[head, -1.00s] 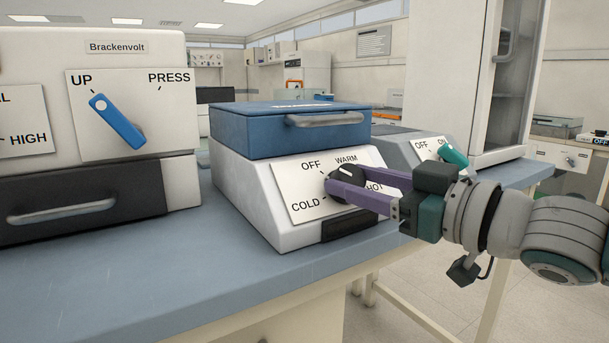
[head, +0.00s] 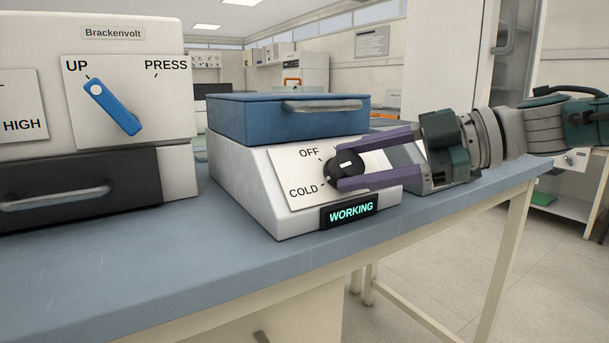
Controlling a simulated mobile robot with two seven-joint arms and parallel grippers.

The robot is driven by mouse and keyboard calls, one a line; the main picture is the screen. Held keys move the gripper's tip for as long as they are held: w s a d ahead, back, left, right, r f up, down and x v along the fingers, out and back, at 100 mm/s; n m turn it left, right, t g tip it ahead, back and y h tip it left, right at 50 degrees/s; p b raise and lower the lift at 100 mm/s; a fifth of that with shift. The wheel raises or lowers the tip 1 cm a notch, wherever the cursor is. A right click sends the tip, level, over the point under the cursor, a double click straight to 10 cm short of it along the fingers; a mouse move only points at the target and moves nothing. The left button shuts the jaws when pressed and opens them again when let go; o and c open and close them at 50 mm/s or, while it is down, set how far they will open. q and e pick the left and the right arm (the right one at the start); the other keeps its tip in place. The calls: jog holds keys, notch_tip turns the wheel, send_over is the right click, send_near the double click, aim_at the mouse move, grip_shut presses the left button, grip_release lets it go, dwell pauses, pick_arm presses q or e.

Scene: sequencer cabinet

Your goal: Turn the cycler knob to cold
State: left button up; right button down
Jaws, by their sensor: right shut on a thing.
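The cycler is a white unit with a blue lid (head: 285,120) on the blue bench. Its black knob (head: 347,162) sits on a sloped white panel (head: 290,172). The labels OFF and COLD show left of the knob; WARM and HOT are hidden behind my gripper. The knob bears a small white mark, but I cannot tell which label it points to. A display (head: 350,212) below is lit with WORKING. My right gripper (head: 352,163) comes in from the right, its purple fingers above and below the knob, shut on it. My left gripper is out of view.
A Brackenvolt machine (head: 125,55) with a blue lever (head: 112,106) at UP stands to the left, with a dark drawer (head: 80,190) below. The bench front (head: 200,270) is clear. Another unit is partly hidden behind my right gripper.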

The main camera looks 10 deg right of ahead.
jog(key=shift+n+g+b, duration=0.4)
jog(key=shift+n+b, duration=0.05)
jog(key=shift+n, duration=0.25)
jog(key=shift+r, duration=0.1)
jog(key=shift+c, duration=1.4)
grip_release()
jog(key=p+v, duration=0.1)
jog(key=v, duration=0.8)
jog(key=shift+d+r, duration=0.15)
jog(key=shift+d, duration=0.2)
jog(key=shift+s, duration=0.1)
